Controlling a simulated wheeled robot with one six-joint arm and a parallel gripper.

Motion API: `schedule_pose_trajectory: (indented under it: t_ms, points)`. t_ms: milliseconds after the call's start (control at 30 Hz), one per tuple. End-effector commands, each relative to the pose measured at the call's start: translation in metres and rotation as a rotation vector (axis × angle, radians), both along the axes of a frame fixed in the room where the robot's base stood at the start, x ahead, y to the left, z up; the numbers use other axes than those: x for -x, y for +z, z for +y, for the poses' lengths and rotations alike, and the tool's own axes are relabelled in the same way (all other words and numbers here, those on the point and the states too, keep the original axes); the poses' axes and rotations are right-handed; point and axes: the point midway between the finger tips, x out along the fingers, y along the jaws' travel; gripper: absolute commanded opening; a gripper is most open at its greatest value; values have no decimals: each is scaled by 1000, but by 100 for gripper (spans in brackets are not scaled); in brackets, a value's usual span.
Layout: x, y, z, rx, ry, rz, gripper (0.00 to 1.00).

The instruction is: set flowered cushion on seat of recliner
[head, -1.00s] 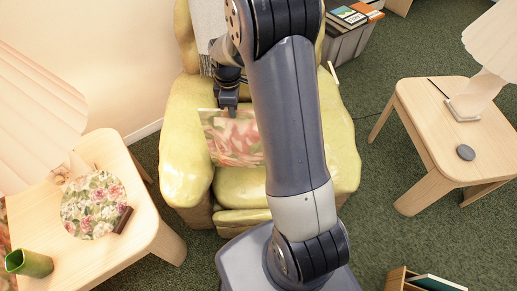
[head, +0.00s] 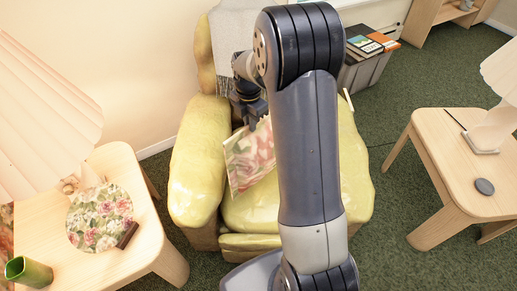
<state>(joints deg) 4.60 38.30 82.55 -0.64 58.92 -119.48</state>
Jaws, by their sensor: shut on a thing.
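The flowered cushion (head: 247,160), pink and cream with green leaves, is tilted over the left part of the recliner's seat. My gripper (head: 257,120) is shut on its upper edge. The cushion's right part is hidden behind my arm. I cannot tell whether its lower edge touches the seat. The recliner (head: 197,150) is glossy yellow-green, with wide arms and a grey throw (head: 232,40) over its back. My arm crosses in front of the middle of the recliner.
A left side table (head: 150,235) holds a pleated lamp (head: 45,105), a round floral object (head: 100,217), a dark brown block (head: 127,235) and a green cup (head: 28,268). A right table (head: 440,130) holds a lamp and a grey disc (head: 484,187). Books lie on a grey box (head: 365,72) behind.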

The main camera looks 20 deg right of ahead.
Motion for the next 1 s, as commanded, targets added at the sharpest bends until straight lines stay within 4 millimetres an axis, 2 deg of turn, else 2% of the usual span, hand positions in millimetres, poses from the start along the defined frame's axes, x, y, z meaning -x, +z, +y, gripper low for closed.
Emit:
schedule_pose_trajectory:
  t_ms: [100,333,500,867,900,1000]
  points:
    - [0,-19,0,0,-1,1,0]
    - [0,-38,0,0,-2,0,0]
    - [0,-62,0,0,-2,0,0]
    - [0,-68,0,1,-3,-3,0]
    - [0,-68,0,0,-3,-1,12]
    - [0,-67,0,0,-3,-1,20]
